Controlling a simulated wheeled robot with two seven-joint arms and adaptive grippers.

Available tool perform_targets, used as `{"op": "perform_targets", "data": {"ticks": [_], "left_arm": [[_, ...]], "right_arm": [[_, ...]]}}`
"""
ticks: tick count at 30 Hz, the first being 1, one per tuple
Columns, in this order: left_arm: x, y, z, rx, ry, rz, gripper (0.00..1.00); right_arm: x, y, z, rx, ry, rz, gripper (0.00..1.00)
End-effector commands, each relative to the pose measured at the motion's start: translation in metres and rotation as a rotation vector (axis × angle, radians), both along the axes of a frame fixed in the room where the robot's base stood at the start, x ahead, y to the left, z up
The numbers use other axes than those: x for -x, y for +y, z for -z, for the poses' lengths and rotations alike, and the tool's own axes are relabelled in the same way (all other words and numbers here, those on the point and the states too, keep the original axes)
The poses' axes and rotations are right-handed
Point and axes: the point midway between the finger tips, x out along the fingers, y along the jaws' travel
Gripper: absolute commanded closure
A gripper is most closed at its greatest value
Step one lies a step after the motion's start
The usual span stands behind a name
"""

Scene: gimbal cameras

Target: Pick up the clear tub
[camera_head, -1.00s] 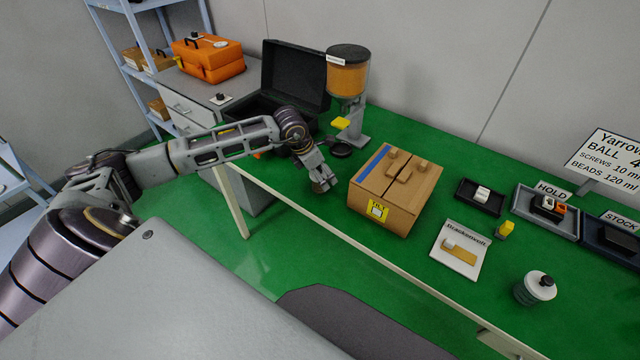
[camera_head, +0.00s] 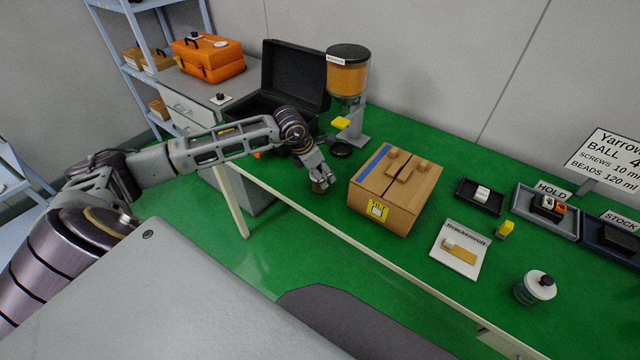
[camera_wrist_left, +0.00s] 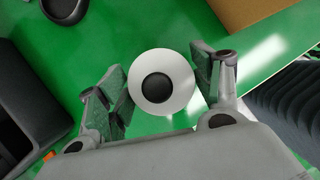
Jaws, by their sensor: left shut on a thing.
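In the left wrist view a round tub with a white lid (camera_wrist_left: 179,88) and a black knob stands between the fingers of my left gripper (camera_wrist_left: 163,92). The gripper is shut on it. Its body is hidden below the lid, so I cannot tell whether it is clear. In the head view my left gripper (camera_head: 320,183) points down at the table's front edge, left of the cardboard box, and mostly hides the tub. A similar jar (camera_head: 526,293) with a white lid and black knob stands at the right front of the table. My right gripper is not in view.
The cardboard box (camera_head: 398,210) stands close to the right of the gripper. Behind are an open black case (camera_head: 297,75) and a dispenser (camera_head: 347,78).

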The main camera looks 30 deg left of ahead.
Motion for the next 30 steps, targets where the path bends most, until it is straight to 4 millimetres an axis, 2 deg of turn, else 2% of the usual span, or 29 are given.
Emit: {"op": "perform_targets", "data": {"ticks": [7,20,26,30], "left_arm": [[0.001,0.0,0.001,0.0,0.002,-0.001,1.0],[0.0,0.0,-0.003,0.0,0.001,0.0,1.0],[-0.001,0.0,-0.021,-0.001,-0.004,0.0,1.0],[-0.001,0.0,-0.041,-0.002,-0.004,0.001,1.0]], "right_arm": [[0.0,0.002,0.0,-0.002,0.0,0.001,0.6],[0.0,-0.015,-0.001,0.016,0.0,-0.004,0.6],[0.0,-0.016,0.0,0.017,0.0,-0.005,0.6],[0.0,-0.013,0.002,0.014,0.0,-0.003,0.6]]}}
